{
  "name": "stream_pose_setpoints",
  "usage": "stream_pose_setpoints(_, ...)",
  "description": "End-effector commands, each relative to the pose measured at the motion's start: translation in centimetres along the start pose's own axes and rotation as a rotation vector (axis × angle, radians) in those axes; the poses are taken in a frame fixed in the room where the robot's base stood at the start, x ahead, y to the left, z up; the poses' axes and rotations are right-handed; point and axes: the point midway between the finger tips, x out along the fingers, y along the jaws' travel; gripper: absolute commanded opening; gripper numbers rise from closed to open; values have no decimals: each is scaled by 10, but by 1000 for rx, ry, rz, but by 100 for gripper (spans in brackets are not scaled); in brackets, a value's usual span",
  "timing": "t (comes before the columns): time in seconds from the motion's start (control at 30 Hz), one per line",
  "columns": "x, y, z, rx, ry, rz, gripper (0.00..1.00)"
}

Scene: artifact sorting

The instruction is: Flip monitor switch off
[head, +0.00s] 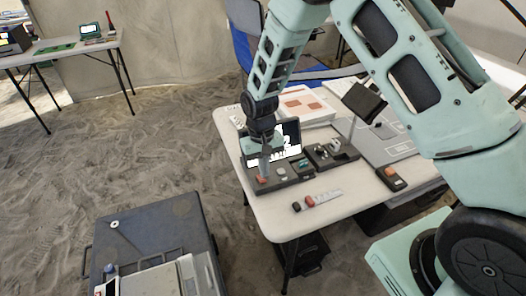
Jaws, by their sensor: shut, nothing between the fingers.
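A small monitor (288,137) with a dark and white screen stands on the white table. In front of it is a dark control base (281,174) with an orange-red button or switch (262,180) at its left end and a pale round part beside it. My gripper (265,172) points down over the left end of this base, close above or at the red part. Its fingers are shut, with nothing held. My wrist hides the monitor's left side. I cannot tell whether the fingertips touch the switch or which way it is set.
The white table (262,218) also carries a dark tray of small parts (331,153), a handheld device (391,178), a scale strip with dark and red pieces (322,198) and a grey case (385,143). A dark crate (150,240) stands on the sand at the lower left.

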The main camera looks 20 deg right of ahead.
Motion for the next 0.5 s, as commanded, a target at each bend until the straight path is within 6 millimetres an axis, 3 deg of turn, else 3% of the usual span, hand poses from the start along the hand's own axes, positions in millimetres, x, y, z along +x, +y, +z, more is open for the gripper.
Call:
stream_pose_setpoints(0.2,16,0,0,0,-1,0,0)
stream_pose_setpoints(0.5,18,0,0,0,1,0,0)
